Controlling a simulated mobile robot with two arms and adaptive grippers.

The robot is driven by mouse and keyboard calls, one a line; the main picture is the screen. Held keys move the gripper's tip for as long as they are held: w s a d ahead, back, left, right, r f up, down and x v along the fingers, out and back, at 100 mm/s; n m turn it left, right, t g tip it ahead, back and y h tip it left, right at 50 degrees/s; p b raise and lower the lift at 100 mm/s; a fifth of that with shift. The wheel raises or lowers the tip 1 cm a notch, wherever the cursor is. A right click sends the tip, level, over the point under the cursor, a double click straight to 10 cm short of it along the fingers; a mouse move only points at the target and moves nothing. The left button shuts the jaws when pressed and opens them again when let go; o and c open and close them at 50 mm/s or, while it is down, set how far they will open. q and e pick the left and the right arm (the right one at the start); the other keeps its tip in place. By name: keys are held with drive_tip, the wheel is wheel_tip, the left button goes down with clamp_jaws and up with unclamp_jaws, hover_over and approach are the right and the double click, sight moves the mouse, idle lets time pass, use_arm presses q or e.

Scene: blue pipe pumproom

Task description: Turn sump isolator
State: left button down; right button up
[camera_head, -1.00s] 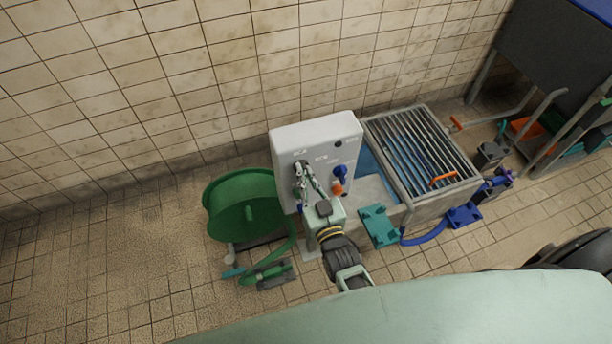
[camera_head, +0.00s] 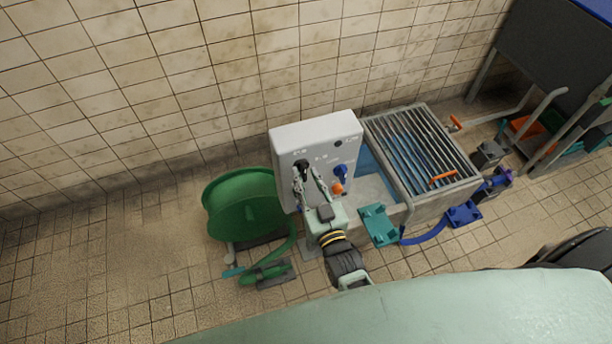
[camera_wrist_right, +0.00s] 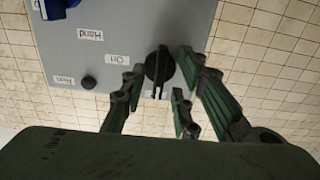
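The isolator knob (camera_head: 302,167) is a black rotary knob on the front of a light grey control box (camera_head: 318,134). In the right wrist view the same knob (camera_wrist_right: 158,66) has its grip bar roughly upright in the picture, beside small white labels. My right gripper (camera_head: 307,177) is in front of the box, fingers spread. In the wrist view its green and dark fingertips (camera_wrist_right: 160,68) lie on either side of the knob, with visible gaps, so it holds nothing. Depth to the panel is hard to judge. My left gripper is out of view.
A blue knob (camera_head: 341,171) and an orange part (camera_head: 338,188) are right of the fingers. A green hose reel (camera_head: 240,204) stands left of the box. A grated sump (camera_head: 405,195) is to the right, with a teal bracket (camera_head: 378,226) before it.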

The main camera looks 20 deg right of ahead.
drive_tip(key=s, duration=1)
drive_tip(key=shift+s+d, duration=0.2)
drive_tip(key=shift+s, duration=0.15)
drive_tip(key=s+f+n+g+y, duration=0.1)
drive_tip(key=s+f+g, duration=0.45)
drive_tip(key=f, duration=0.85)
drive_tip(key=s+f+g, duration=0.4)
drive_tip(key=s+f, duration=0.2)
drive_tip(key=f, duration=0.7)
drive_tip(key=s+d+f+g, duration=0.3)
drive_tip(key=s+f, duration=0.3)
drive_tip(key=s, duration=0.4)
drive_tip(key=s+d+f+g+h, duration=0.1)
drive_tip(key=s+d+f+g, duration=0.3)
drive_tip(key=s+f, duration=0.3)
drive_tip(key=s+d, duration=0.1)
drive_tip(key=s, duration=0.2)
drive_tip(key=shift+f+n+h, duration=0.15)
drive_tip(key=shift+n+h, duration=0.15)
drive_tip(key=shift+n, duration=0.1)
drive_tip(key=shift+d+g, duration=0.1)
drive_tip(key=shift+g, duration=0.15)
